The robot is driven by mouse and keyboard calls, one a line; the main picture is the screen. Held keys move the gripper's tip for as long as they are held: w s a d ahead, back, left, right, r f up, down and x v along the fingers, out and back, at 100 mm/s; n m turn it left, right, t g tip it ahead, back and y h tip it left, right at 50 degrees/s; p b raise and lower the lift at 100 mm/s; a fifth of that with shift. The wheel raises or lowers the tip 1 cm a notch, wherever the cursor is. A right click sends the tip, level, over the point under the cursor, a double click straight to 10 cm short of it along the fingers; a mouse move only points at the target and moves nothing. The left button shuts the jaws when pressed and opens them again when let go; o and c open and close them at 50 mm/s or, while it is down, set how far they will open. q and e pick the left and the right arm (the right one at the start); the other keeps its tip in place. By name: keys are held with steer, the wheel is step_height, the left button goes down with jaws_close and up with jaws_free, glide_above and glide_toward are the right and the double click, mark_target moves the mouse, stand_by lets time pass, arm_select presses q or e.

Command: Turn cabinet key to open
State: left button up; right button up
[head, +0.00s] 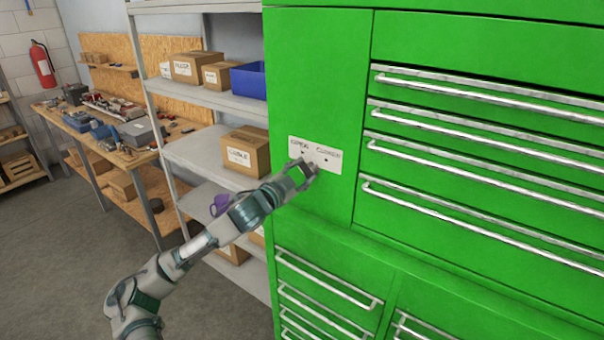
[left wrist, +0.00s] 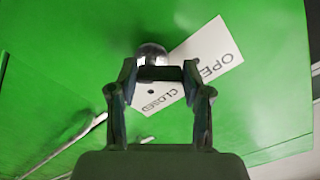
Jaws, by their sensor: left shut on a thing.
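The green cabinet (head: 318,75) fills the right of the head view. A white plate (head: 328,158) on its left panel reads OPEN and CLOSED; the plate also shows tilted in the left wrist view (left wrist: 215,50). My left gripper (head: 308,170) reaches up to the plate's lower edge and hides the key there. In the left wrist view a round shiny metal lock part (left wrist: 152,50) sits just past the fingertips. My left gripper (left wrist: 160,73) is shut on a dark bar, apparently the key (left wrist: 160,74). The key's exact angle is hard to tell. My right gripper is not in view.
Drawers with long metal handles (head: 480,95) cover the cabinet's right side and lower part. A grey shelf (head: 195,150) with cardboard boxes (head: 245,150) and a blue bin (head: 248,80) stands left of it. A cluttered workbench (head: 120,155) is further back.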

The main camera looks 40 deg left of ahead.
arm_select(q)
steer(key=o, duration=1.2)
steer(key=shift+w+f, duration=0.1)
steer(key=shift+f, duration=0.15)
steer(key=shift+c, duration=0.2)
steer(key=shift+w+a, duration=0.15)
steer(key=shift+a, duration=0.1)
steer(key=s+d, duration=0.1)
steer(key=s, duration=1.1)
steer(key=shift+f, duration=0.15)
